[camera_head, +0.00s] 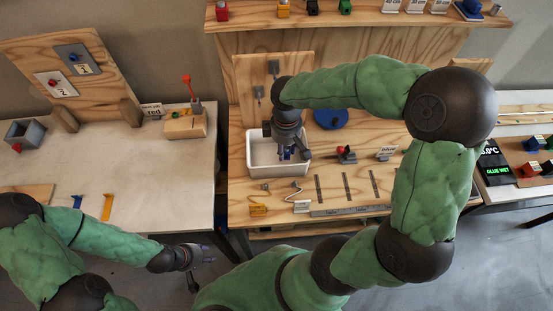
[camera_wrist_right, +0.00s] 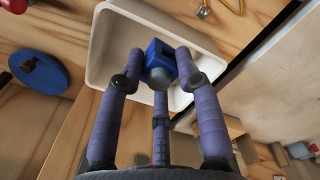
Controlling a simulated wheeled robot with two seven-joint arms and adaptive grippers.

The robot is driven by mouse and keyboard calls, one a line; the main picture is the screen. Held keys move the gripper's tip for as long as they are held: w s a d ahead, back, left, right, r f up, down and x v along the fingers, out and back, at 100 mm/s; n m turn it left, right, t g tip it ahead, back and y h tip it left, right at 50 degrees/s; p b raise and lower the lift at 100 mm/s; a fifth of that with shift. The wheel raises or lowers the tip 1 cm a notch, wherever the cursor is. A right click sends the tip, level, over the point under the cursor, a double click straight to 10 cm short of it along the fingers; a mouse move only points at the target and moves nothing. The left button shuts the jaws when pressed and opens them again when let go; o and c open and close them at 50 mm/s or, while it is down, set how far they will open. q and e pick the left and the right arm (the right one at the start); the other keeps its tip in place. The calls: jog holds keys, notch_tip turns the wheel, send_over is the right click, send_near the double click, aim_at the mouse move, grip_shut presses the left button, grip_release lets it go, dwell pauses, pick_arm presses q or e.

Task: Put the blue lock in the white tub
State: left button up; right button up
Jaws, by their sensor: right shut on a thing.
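The blue lock (camera_wrist_right: 161,58) is held between the fingers of my right gripper (camera_wrist_right: 158,68) in the right wrist view. The white tub (camera_wrist_right: 113,38) lies behind and below it in that view. In the head view my right gripper (camera_head: 287,153) points down over the white tub (camera_head: 262,170), which stands on the middle wooden bench. A bit of blue shows at its fingertips there. My left gripper (camera_head: 200,256) is low in front of the left table, away from the tub, and its opening is unclear.
A blue disc (camera_head: 331,117) lies right of the tub, partly behind my right arm. A red-and-dark item (camera_head: 346,154) stands nearby. A shelf (camera_head: 360,20) with coloured items runs behind.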

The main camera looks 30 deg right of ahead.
jog(key=s+d+n, duration=0.1)
jog(key=s+n, duration=0.1)
jog(key=s, duration=0.1)
jog(key=b, duration=0.4)
send_over(260, 160)
jog(key=f, duration=0.9)
jog(key=shift+s+d, duration=0.15)
jog(key=shift+s, duration=0.2)
jog(key=shift+w+f, duration=0.25)
jog(key=shift+f, duration=0.15)
jog(key=shift+w+f+b, duration=0.15)
jog(key=shift+f+b, duration=0.25)
jog(key=shift+f, duration=1.2)
jog(key=shift+f, duration=0.1)
jog(key=o, duration=0.6)
jog(key=shift+f, duration=0.1)
jog(key=shift+o, duration=0.6)
